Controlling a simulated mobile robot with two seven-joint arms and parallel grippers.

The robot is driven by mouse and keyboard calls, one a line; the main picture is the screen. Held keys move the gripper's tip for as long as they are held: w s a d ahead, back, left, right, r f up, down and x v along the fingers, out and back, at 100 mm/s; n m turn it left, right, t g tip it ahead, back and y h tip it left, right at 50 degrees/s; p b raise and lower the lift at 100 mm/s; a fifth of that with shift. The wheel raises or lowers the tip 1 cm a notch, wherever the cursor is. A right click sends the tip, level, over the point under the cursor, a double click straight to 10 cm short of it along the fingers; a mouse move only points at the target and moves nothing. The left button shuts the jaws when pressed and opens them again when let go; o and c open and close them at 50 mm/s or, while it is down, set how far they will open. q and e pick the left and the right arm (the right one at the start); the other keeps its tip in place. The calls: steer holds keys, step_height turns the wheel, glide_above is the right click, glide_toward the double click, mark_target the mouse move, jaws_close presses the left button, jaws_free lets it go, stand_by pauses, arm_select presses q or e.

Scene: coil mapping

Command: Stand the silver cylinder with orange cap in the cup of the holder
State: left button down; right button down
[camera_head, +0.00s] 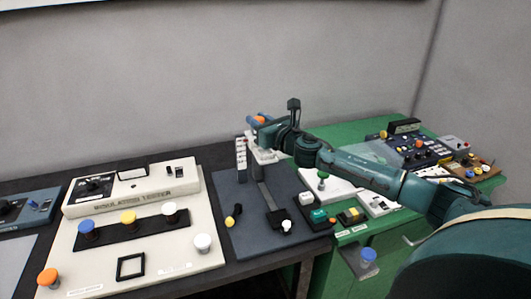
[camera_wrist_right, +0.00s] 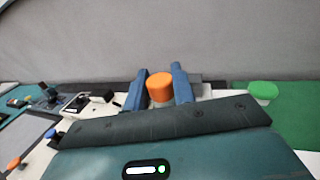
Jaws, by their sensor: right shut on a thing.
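The orange cap (camera_head: 259,120) of the cylinder shows between the blue fingers of my right gripper (camera_head: 257,118), at the back of the dark mat. In the right wrist view the orange cap (camera_wrist_right: 160,87) sits between the two blue fingers of the right gripper (camera_wrist_right: 161,85), which is shut on it. The cylinder's silver body is mostly hidden. Just below the gripper is a pale grey block on a post (camera_head: 263,155), which looks like the holder. Its cup is hidden, and I cannot tell whether the cylinder touches it. My left gripper is not in view.
An insulation tester panel (camera_head: 208,255) with several capped cylinders, one orange-capped (camera_head: 47,277), stands at left. A green-capped cylinder (camera_head: 322,176) stands right of the mat (camera_head: 240,257). A blue-capped cylinder (camera_head: 368,256) is at the front. More instruments (camera_head: 415,148) stand on the green table.

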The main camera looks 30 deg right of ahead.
steer(key=shift+h, duration=0.3)
steer(key=d+f+b, duration=0.1)
steer(key=w+d+f+b, duration=0.1)
steer(key=f, duration=0.1)
steer(key=shift+d+f, duration=0.2)
steer(key=shift+d, duration=0.15)
steer(key=shift+f, duration=0.25)
step_height(320, 180, down, 3)
steer(key=shift+f+b, duration=0.15)
steer(key=shift+b, duration=0.5)
steer(key=shift+f, duration=0.25)
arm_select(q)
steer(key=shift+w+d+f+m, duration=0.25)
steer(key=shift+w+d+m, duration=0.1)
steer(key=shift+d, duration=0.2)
arm_select(e)
steer(key=shift+r, duration=0.1)
steer(key=c, duration=1.2)
jaws_free()
